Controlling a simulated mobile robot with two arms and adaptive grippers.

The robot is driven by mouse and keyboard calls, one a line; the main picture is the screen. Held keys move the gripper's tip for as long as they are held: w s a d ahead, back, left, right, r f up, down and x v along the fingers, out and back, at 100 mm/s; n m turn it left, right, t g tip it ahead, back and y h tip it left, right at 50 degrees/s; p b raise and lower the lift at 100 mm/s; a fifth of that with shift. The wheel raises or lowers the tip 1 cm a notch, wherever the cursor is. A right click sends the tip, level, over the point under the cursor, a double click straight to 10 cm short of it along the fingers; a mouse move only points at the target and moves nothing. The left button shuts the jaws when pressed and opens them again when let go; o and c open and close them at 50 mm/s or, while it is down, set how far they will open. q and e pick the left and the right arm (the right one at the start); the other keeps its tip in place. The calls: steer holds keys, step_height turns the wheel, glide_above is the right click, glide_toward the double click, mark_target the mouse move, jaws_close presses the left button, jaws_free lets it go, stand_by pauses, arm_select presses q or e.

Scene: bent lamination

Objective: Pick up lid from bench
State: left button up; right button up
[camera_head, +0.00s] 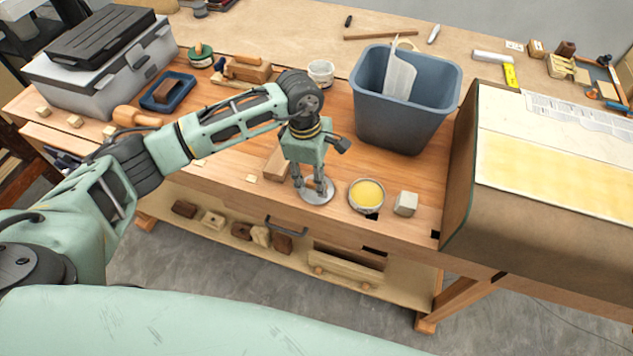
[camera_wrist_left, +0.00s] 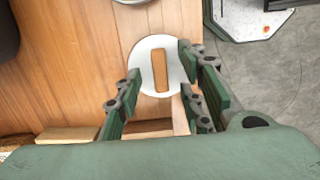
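The lid (camera_head: 316,196) is a flat, round, shiny metal disc lying on the wooden bench (camera_head: 420,185) near its front edge. It stands just left of an open round tin (camera_head: 367,195) with yellow contents. In the left wrist view the lid (camera_wrist_left: 145,55) is pale, with an orange-brown rectangle at its middle. My left gripper (camera_head: 309,188) points down over the lid. Its fingers (camera_wrist_left: 160,72) are apart, with nothing seen held between them. The right finger overlaps the lid's edge in the wrist view; I cannot tell whether they touch. My right gripper is not in view.
A pale block (camera_head: 406,204) sits right of the tin, and a wooden block (camera_head: 277,163) lies left of the gripper. A blue-grey bin (camera_head: 398,125) stands behind. A large brown-sided case (camera_head: 530,200) bounds the right. A white cup (camera_head: 320,72) and a blue tray (camera_head: 158,104) stand farther back.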

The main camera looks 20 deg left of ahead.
arm_select(q)
steer(key=shift+d+f, duration=0.1)
steer(key=shift+f, duration=0.55)
jaws_close()
steer(key=shift+r, duration=0.15)
